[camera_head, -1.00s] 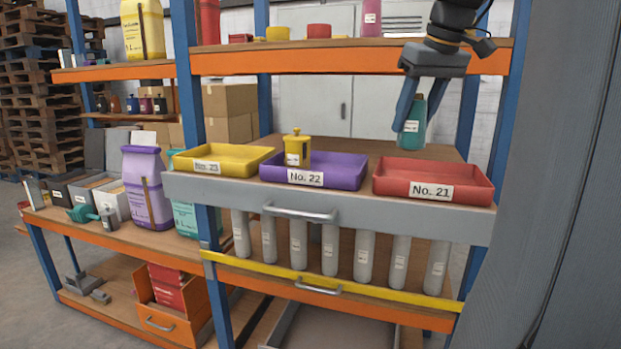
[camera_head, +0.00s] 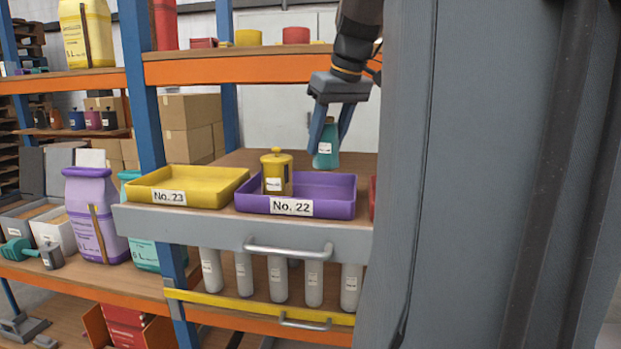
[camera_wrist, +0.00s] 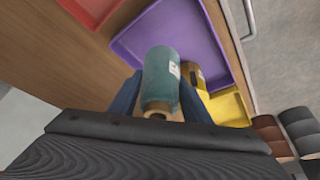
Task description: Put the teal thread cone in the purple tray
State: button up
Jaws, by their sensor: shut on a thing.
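The teal thread cone (camera_head: 327,147), with a white label, hangs upright between the blue fingers of my gripper (camera_head: 326,150). My gripper is shut on it. The cone also shows in the wrist view (camera_wrist: 160,78), between the fingers. The purple tray (camera_head: 335,207), labelled No. 22, stands on the grey drawer shelf. In the head view the cone is above the back right part of this tray, apart from it. In the wrist view the purple tray (camera_wrist: 215,30) lies beyond the cone. A yellow container with a knobbed lid (camera_head: 277,172) stands in the left part of the purple tray.
A yellow tray (camera_head: 215,195), No. 23, is left of the purple tray. A red tray (camera_wrist: 95,10) is on its other side, mostly hidden in the head view by a grey upright surface. An orange-edged shelf (camera_head: 240,68) runs above. The purple tray's right part is bare.

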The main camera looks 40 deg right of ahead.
aim_at(326, 170)
jog(key=shift+s+f+p, duration=0.1)
jog(key=shift+f+p, duration=0.45)
jog(key=shift+f, duration=3)
jog(key=o, duration=1.1)
jog(key=shift+f, duration=0.1)
jog(key=b+v, duration=0.2)
jog(key=v, duration=1)
